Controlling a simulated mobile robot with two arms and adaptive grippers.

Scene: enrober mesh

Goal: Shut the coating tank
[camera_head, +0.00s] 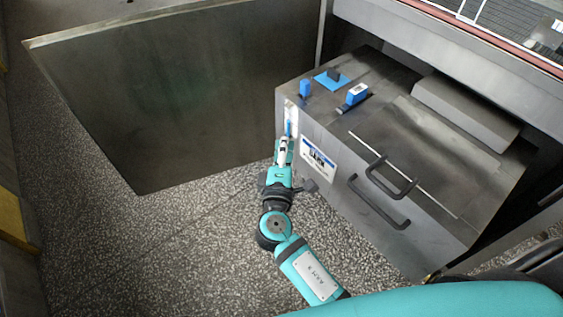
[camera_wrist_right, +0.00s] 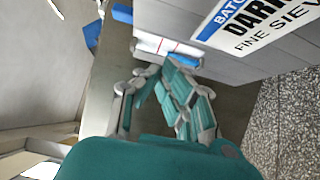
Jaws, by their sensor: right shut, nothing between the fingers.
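The grey metal tank (camera_head: 330,120) stands right of centre, jutting out from under the machine. A large dark metal panel (camera_head: 180,90) stands swung out to the left. My right gripper (camera_head: 286,138) is shut and empty at the tank's left front corner, by a small white-and-blue piece (camera_wrist_right: 168,47). I cannot tell whether they touch. My left gripper is not in view.
Blue fittings (camera_head: 357,94) sit on the tank's top, with a grey raised block (camera_head: 466,112) further right. The machine's metal housing (camera_head: 420,40) runs along the back right. Speckled floor (camera_head: 130,240) is clear at lower left.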

